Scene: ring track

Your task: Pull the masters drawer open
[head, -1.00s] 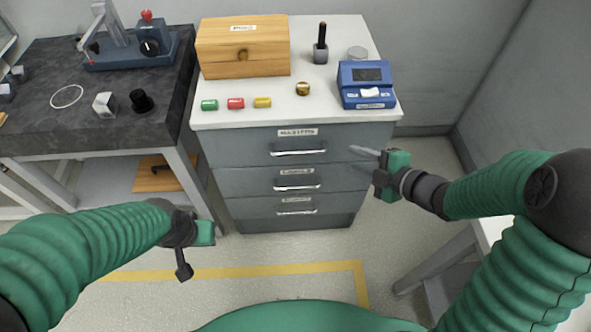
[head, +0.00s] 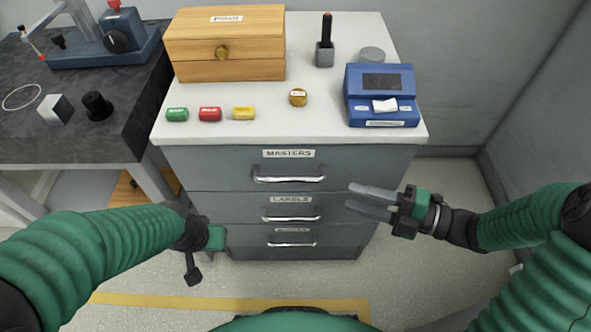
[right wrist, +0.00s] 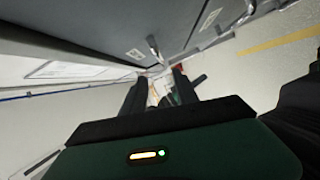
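The masters drawer (head: 222,170) is the top drawer of a grey cabinet, labelled MASTERS, and it is shut. Its silver bar handle (head: 289,180) is in the middle of its front. My right gripper (head: 350,198) is right of that handle and a little lower, pointing left, apart from it. Its two fingers are spread with nothing between them. The right wrist view shows the fingers (right wrist: 160,90) apart, with tilted drawer fronts and handles beyond. My left gripper (head: 200,262) hangs left of the cabinet, empty; its finger gap is unclear.
Below are the LABELS drawer (head: 210,207) and a third drawer (head: 245,240), both shut. On the white top (head: 330,125) stand a wooden box (head: 245,70), a blue device (head: 365,110) and small coloured pieces. A dark workbench (head: 130,110) is at left. Floor in front is clear.

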